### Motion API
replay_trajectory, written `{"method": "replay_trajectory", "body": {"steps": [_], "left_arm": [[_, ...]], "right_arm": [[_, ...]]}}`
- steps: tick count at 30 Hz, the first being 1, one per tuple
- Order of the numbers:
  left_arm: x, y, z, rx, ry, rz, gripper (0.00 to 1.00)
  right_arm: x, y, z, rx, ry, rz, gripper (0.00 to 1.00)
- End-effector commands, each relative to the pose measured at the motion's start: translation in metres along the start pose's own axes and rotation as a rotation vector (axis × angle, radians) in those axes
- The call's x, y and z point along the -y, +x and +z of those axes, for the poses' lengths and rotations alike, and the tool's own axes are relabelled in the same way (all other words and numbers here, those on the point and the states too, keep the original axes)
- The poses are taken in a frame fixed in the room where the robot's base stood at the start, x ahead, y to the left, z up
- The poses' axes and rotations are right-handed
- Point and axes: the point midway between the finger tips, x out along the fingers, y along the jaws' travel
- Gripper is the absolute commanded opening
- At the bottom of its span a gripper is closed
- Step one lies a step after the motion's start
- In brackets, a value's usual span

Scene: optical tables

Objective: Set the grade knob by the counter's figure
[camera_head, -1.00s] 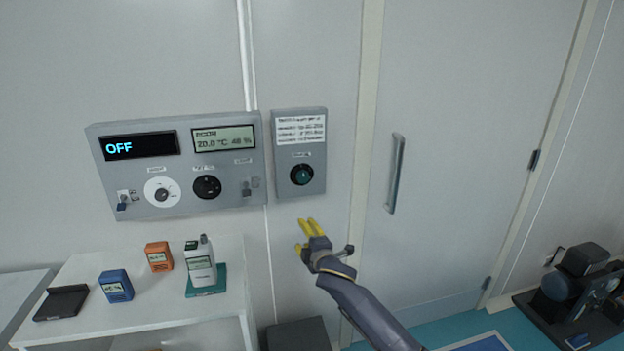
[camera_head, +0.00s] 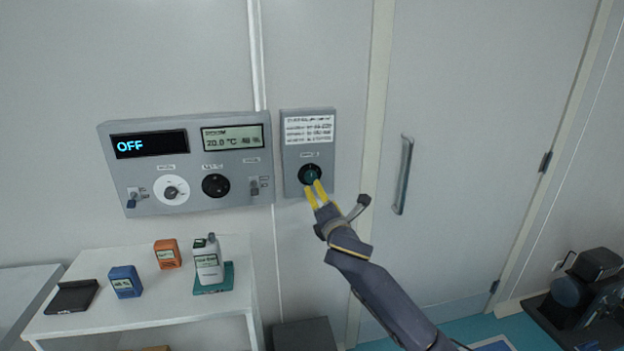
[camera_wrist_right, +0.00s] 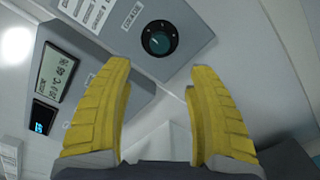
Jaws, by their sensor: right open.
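The grade knob (camera_head: 310,174) is a round dial with a teal centre on a black ring, on a small grey wall panel (camera_head: 290,158) under a printed notice (camera_head: 309,129). It also shows in the right wrist view (camera_wrist_right: 159,39). My right gripper (camera_head: 315,190) has yellow fingers that point up at the knob from just below it. In the right wrist view the fingers (camera_wrist_right: 160,75) are apart with nothing between them, and the knob lies beyond their tips. The white handheld counter (camera_head: 207,262) stands on a teal base (camera_head: 214,281) on the white shelf; its figure is too small to read.
A larger wall panel (camera_head: 225,194) to the left has an "OFF" display (camera_head: 150,144), a room readout (camera_head: 233,137) and dials. An orange box (camera_head: 167,254), a blue box (camera_head: 125,282) and a black tray (camera_head: 72,297) sit on the shelf. A door handle (camera_head: 404,175) is to the right.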

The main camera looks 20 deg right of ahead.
Motion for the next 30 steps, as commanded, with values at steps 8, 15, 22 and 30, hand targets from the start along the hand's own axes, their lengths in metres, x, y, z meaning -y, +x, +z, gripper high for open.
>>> {"method": "replay_trajectory", "body": {"steps": [8, 15, 22, 30], "left_arm": [[0.000, 0.000, 0.000, 0.000, 0.000, 0.000, 0.00], [0.000, 0.000, 0.000, 0.000, 0.000, 0.000, 0.00], [0.000, 0.000, 0.000, 0.000, 0.000, 0.000, 0.00], [0.000, 0.000, 0.000, 0.000, 0.000, 0.000, 0.00]], "right_arm": [[0.000, 0.053, 0.000, 0.000, 0.002, -0.001, 0.57], [0.000, 0.092, 0.000, 0.001, 0.002, -0.001, 0.57], [0.000, 0.118, 0.000, 0.000, 0.002, -0.001, 0.57], [0.000, 0.132, 0.000, -0.001, 0.002, 0.000, 0.57]]}}
